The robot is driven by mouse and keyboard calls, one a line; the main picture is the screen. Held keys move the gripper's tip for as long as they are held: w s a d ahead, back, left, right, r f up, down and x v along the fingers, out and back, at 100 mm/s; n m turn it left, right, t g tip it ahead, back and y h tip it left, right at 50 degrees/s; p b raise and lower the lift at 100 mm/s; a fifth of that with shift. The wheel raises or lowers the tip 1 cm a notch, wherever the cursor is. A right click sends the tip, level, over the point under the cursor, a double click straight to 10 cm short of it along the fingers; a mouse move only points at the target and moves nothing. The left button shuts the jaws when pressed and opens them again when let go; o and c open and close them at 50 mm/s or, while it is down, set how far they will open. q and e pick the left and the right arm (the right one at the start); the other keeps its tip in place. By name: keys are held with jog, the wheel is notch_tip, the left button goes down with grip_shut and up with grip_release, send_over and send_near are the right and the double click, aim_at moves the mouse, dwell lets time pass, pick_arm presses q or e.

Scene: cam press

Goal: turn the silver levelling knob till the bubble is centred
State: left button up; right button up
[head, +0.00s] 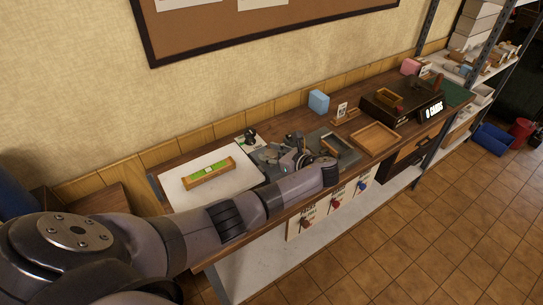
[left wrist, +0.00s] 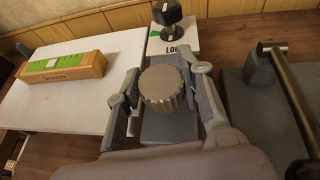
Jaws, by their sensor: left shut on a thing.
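The silver levelling knob (left wrist: 163,90) is a round, ribbed grey knob in the middle of the left wrist view. My left gripper (left wrist: 167,62) has a finger on each side of it and is shut on it. In the head view my left gripper (head: 290,157) is at the right of the white plate; the knob cannot be made out there. The wooden spirit level (head: 209,173) with a green vial lies on the plate, and also shows in the left wrist view (left wrist: 90,70). A pale patch shows near the vial's middle; its exact centring is too small to judge.
A black knob (left wrist: 167,14) stands on a small white labelled plate behind the gripper. A grey press with a metal bar (left wrist: 290,88) is at the right. The white plate (head: 180,195) is otherwise clear. A wooden tray (head: 375,138) and a blue box (head: 318,101) are farther right.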

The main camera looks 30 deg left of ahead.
dwell(0.3)
pick_arm(q)
jog(key=o, duration=1.2)
jog(key=v, duration=1.2)
jog(key=shift+w, duration=0.2)
